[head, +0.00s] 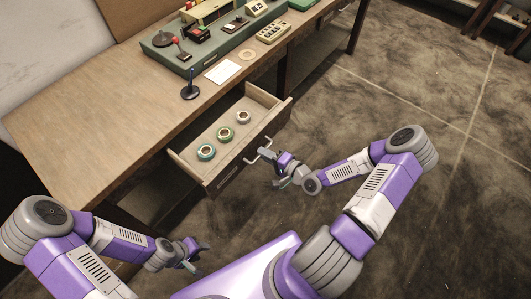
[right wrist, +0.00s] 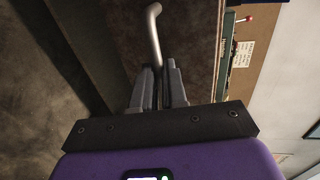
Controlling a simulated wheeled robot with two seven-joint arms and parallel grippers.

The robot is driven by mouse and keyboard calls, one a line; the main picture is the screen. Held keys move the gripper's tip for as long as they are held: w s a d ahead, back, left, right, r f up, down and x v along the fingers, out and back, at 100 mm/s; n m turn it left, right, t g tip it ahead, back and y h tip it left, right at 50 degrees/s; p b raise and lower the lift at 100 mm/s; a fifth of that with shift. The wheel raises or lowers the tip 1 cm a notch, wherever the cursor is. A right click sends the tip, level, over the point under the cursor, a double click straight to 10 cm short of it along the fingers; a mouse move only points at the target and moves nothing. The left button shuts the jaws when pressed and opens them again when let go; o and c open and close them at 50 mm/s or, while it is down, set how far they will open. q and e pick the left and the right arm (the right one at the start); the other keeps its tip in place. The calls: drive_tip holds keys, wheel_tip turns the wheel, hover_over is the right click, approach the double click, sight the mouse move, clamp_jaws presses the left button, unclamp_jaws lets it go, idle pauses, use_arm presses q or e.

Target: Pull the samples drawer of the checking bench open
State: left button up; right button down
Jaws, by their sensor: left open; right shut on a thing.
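The samples drawer (head: 190,160) of the checking bench (head: 85,135) stands pulled out, with its inside in view. Three tape rolls lie in it: a teal one (head: 206,152), a green one (head: 226,134) and a pale one (head: 243,117). My right gripper (head: 268,155) is at the drawer front, shut on the metal bar handle (head: 251,157). In the right wrist view the handle (right wrist: 154,22) runs down between the fingers (right wrist: 158,85). My left gripper (head: 195,256) is open and empty, low at the left, apart from the bench.
On the bench top stand a dark blue spindle (head: 190,86), a white card (head: 222,71), a calculator-like device (head: 273,32) and a green board with instruments (head: 160,58). Open concrete floor (head: 400,95) lies to the right of the drawer.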

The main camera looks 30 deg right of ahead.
drive_tip(key=c, duration=1.2)
unclamp_jaws()
drive_tip(key=p+v, duration=0.2)
drive_tip(key=v, duration=0.5)
drive_tip(key=shift+s, duration=0.3)
drive_tip(key=shift+d, duration=0.15)
drive_tip(key=w+a+f+n+g, duration=0.1)
drive_tip(key=a+f+n+g, duration=0.25)
drive_tip(key=a, duration=0.35)
drive_tip(key=s+a+f+n+g+h+p, duration=0.2)
drive_tip(key=s+a+f+n+g, duration=0.4)
drive_tip(key=s+a+g, duration=0.4)
drive_tip(key=shift+s+a+n, duration=0.25)
drive_tip(key=shift+a+n, duration=0.25)
drive_tip(key=shift+n, duration=0.15)
